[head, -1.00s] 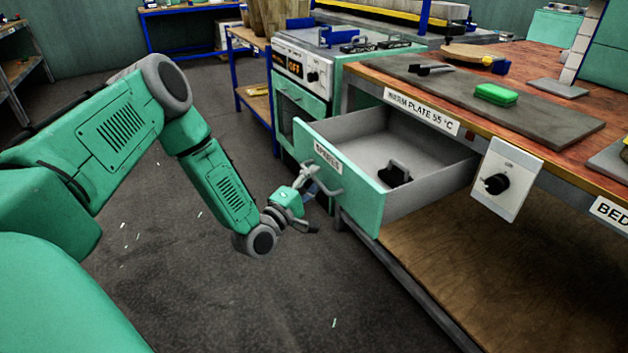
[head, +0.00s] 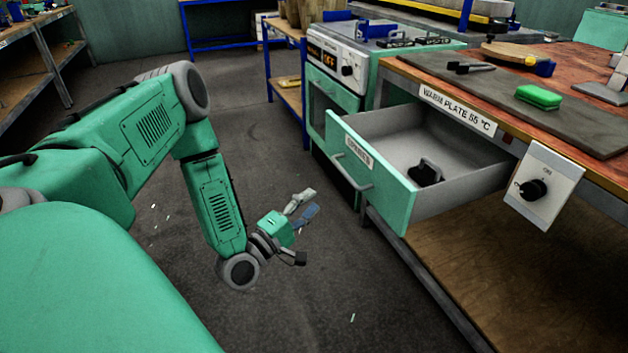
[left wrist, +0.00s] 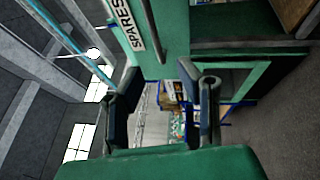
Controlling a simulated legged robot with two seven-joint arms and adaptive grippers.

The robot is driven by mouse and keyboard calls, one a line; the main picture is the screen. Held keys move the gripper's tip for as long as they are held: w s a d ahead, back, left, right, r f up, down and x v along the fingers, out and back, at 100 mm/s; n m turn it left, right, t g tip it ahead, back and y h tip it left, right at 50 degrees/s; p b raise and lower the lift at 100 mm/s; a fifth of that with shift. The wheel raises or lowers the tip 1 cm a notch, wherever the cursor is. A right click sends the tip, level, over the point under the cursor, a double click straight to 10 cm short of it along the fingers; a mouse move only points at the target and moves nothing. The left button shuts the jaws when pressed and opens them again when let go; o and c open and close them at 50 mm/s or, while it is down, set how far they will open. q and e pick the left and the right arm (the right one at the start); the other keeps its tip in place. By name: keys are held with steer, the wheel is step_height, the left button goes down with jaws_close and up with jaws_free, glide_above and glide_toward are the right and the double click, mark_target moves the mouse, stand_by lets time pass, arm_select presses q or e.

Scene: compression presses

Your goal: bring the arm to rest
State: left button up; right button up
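My left arm (head: 215,205) comes in from the left, bent down at the elbow. My left gripper (head: 303,230) hangs in free air over the dark floor, to the left of the open drawer and apart from its handle. In the left wrist view the two dark fingers stand apart with nothing between them (left wrist: 165,100). The green drawer front (head: 385,188) is labelled SPARES and has a grey bar handle (head: 350,172). The drawer is pulled out, with a black handled piece (head: 427,173) inside. My right gripper is in neither view.
The workbench carries a grey warm plate (head: 580,122) with a green block (head: 540,97) on it. A switch box (head: 545,185) hangs at the bench front. A green oven (head: 345,95) stands behind the drawer.

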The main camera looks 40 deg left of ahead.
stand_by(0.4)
arm_select(q)
steer(key=s+d+f+m+g+h+p, duration=0.25)
steer(key=d+m+g, duration=0.25)
steer(key=d, duration=0.3)
steer(key=s+d+f+m+g+h+p, duration=0.2)
steer(key=s+d+f+m+g+p, duration=0.1)
steer(key=d+m+g+p, duration=0.25)
steer(key=s+r+m+g+y+p, duration=0.1)
steer(key=s+m+g+y+p, duration=0.3)
steer(key=s+m+g, duration=0.5)
steer(key=s, duration=0.9)
steer(key=shift+r, duration=0.4)
steer(key=shift+d, duration=0.15)
